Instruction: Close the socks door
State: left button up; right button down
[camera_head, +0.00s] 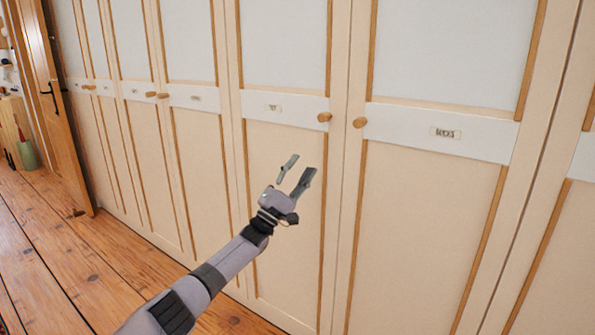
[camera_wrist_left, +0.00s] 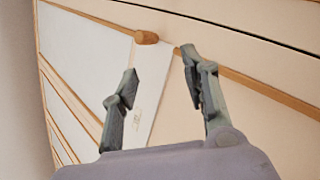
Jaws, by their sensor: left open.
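A cream wardrobe door (camera_head: 425,225) with a white band carries a small label that appears to read "socks" (camera_head: 445,132). Its round wooden knob (camera_head: 360,122) is at its left edge. It looks about flush with its neighbour; I cannot tell if it is slightly ajar. My left gripper (camera_head: 299,170) is open and empty, in front of the neighbouring door (camera_head: 285,210), below and left of that door's knob (camera_head: 324,117). In the left wrist view, a knob (camera_wrist_left: 147,38) shows beyond and between the open fingers (camera_wrist_left: 158,68), apart from them. My right gripper is not seen.
A row of similar doors with knobs runs to the left. The plank floor (camera_head: 60,265) at left is clear.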

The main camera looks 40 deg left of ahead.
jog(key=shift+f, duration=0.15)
pick_arm(q)
jog(key=shift+f, duration=0.1)
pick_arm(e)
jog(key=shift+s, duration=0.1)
pick_arm(q)
jog(key=v, duration=1.2)
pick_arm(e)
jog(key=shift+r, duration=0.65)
